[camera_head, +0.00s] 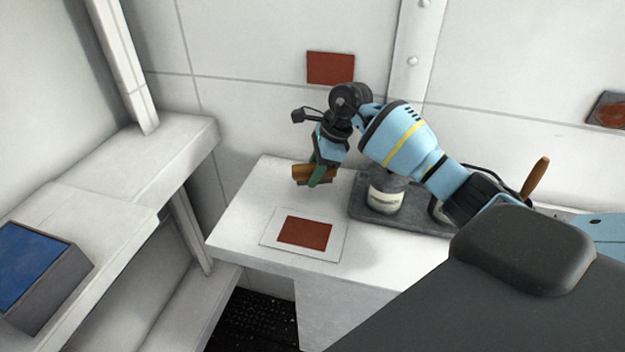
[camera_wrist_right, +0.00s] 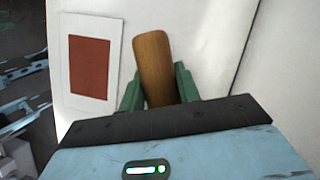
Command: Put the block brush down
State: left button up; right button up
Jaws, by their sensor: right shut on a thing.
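The block brush (camera_head: 306,173) shows as a brown wooden piece in my right gripper (camera_head: 322,178), above the white bench top. My right gripper is shut on it. In the right wrist view the wooden block brush (camera_wrist_right: 156,68) stands between the green fingers of the right gripper (camera_wrist_right: 158,88). Its lower part is hidden behind the gripper body. A red panel with a white border (camera_head: 305,232) lies on the bench just in front of the brush; it also shows in the right wrist view (camera_wrist_right: 89,68). My left gripper is not in view.
A dark grey tray (camera_head: 372,210) with a pale-labelled jar (camera_head: 385,198) stands to the right on the bench (camera_head: 245,225). A wooden handle (camera_head: 536,176) sticks up farther right. A blue-topped box (camera_head: 60,285) sits on the left ledge. The bench's left end is clear.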

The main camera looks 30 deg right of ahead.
jog(key=shift+w, duration=0.2)
jog(key=shift+w+f, duration=0.1)
jog(key=shift+w, duration=0.1)
notch_tip(320, 180, down, 3)
jog(key=shift+f, duration=0.1)
jog(key=shift+f, duration=0.1)
jog(key=shift+d+f, duration=0.1)
jog(key=o, duration=0.9)
